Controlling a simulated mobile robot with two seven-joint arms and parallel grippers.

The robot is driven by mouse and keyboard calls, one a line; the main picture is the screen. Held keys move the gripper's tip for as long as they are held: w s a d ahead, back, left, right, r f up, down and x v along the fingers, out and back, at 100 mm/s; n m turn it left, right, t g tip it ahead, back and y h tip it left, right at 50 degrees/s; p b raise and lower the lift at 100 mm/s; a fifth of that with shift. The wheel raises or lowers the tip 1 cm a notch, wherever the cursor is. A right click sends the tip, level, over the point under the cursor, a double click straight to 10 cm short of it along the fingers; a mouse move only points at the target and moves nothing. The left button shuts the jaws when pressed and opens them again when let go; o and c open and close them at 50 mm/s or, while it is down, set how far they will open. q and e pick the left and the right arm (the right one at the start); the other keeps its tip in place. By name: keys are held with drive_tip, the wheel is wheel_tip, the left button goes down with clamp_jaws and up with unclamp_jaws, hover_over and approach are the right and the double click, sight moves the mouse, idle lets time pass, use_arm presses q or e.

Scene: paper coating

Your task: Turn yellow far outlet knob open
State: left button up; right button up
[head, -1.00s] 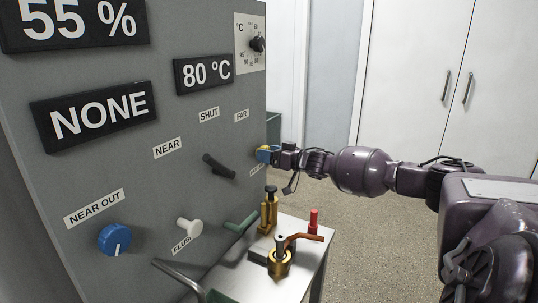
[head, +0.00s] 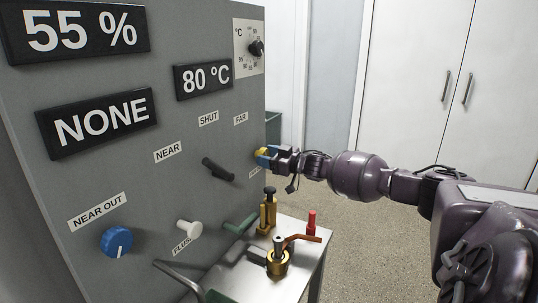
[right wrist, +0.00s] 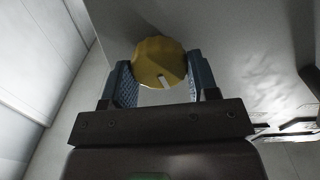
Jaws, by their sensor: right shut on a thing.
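The yellow far outlet knob (head: 261,155) sits near the right edge of the grey panel (head: 190,115). In the right wrist view the round yellow knob (right wrist: 158,62) shows between two blue finger pads, with a white mark at its lower edge pointing slightly right of straight down. My right gripper (head: 268,157) is shut on the knob, one pad on each side; it fills the middle of the right wrist view (right wrist: 160,82). The label under the knob is mostly hidden by the gripper. My left gripper is not in view.
A blue near outlet knob (head: 117,242), a white flush knob (head: 188,229) and a black lever (head: 218,170) stick out of the panel. Below stands a small table (head: 300,262) with brass fittings (head: 278,262) and a red-topped piece (head: 311,222). Floor to the right is clear.

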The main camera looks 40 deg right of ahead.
use_arm(q)
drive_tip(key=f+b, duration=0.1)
drive_tip(key=b, duration=0.1)
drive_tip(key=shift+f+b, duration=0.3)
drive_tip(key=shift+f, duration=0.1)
use_arm(e)
drive_tip(key=n, duration=2.5)
drive_tip(key=shift+a+f+n, duration=0.1)
drive_tip(key=shift+f+n, duration=0.2)
drive_tip(key=shift+f, duration=0.05)
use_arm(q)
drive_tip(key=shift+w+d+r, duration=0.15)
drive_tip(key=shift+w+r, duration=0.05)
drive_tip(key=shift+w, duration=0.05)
